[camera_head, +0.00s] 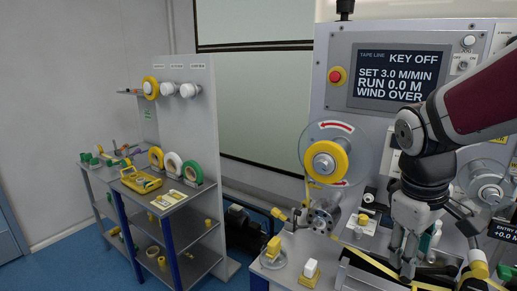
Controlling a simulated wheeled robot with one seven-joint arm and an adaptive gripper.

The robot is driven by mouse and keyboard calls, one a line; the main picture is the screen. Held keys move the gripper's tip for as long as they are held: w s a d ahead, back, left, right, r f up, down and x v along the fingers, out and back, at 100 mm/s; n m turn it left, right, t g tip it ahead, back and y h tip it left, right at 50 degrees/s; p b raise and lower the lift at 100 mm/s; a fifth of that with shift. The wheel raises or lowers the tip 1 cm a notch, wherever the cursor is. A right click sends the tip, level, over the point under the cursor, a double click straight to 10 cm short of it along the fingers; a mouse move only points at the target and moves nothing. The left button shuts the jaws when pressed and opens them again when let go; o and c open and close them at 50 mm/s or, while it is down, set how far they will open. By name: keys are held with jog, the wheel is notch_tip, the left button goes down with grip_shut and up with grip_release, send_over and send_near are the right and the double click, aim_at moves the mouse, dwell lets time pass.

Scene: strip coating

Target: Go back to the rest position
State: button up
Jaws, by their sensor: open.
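My gripper (407,252) hangs at the lower right, pointing down over the front of the tape line machine (335,48). The jaws are open, though small and partly lost against the metal parts behind them. My arm comes in from the right edge and covers part of the machine's panel. A yellow strip (370,264) runs along the machine deck close by the gripper. I cannot tell whether the fingers touch anything there.
The machine's screen (398,75) reads "KEY OFF" and "WIND OVER". A yellow-hubbed reel (326,161) is on its front, with a red button (336,76) above. Small yellow blocks (311,268) stand on the deck. A grey shelf unit (212,195) with rolls stands left; blue floor lies beyond.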

jog(key=s+a+r+m+t+y, duration=0.2)
jog(key=s+a+m, duration=0.3)
jog(key=s+a, duration=0.3)
jog(key=s+r+t, duration=0.1)
jog(key=s, duration=0.3)
jog(key=shift+s+a+r+y, duration=0.15)
jog(key=shift+s+y, duration=0.15)
jog(key=shift+s, duration=0.05)
